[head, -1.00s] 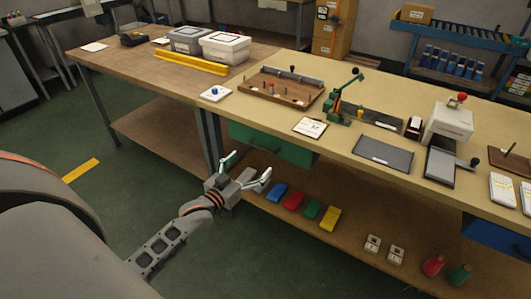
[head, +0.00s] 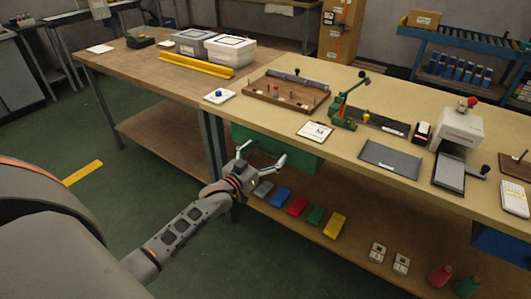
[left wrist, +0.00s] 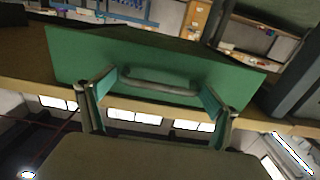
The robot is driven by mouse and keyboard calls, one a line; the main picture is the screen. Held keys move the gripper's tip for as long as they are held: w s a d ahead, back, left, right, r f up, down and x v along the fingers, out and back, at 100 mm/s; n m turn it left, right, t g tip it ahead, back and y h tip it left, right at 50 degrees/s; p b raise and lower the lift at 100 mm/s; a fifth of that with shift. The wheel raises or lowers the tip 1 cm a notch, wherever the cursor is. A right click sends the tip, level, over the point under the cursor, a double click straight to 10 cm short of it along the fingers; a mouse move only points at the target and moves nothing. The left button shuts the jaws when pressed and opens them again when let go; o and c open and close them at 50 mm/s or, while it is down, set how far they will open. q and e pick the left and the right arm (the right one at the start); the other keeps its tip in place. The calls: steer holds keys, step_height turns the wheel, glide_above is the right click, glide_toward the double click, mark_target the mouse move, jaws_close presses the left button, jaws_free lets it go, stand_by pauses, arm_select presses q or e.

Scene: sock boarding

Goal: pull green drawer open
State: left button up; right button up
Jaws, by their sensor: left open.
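The green drawer (head: 285,147) hangs under the front edge of the tan workbench, toward its left end. In the left wrist view its green front (left wrist: 200,62) fills the middle, with a grey-green bar handle (left wrist: 160,80) across it. My left gripper (head: 264,152) is open in front of the drawer. In the left wrist view its two fingers (left wrist: 160,92) stand apart, one near each end of the handle. I cannot tell whether they touch the drawer front. The handle is not clear in the head view. My right gripper is out of view.
The tan workbench top (head: 400,180) carries a peg board (head: 283,92), a green lever press (head: 346,105) and a clipboard (head: 314,132). Several coloured blocks lie on the lower shelf (head: 350,242) below my left gripper. A blue drawer (head: 500,244) is at the right. The floor before the bench is clear.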

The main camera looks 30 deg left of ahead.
arm_select(q)
steer(key=shift+c, duration=0.5)
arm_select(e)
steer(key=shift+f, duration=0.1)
arm_select(q)
steer(key=c, duration=1.2)
steer(key=s+p, duration=1.1)
steer(key=s, duration=1.7)
steer(key=shift+s, duration=0.35)
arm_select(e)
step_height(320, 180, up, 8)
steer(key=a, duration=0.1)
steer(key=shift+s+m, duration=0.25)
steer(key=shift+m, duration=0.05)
arm_select(q)
steer(key=shift+d, duration=0.1)
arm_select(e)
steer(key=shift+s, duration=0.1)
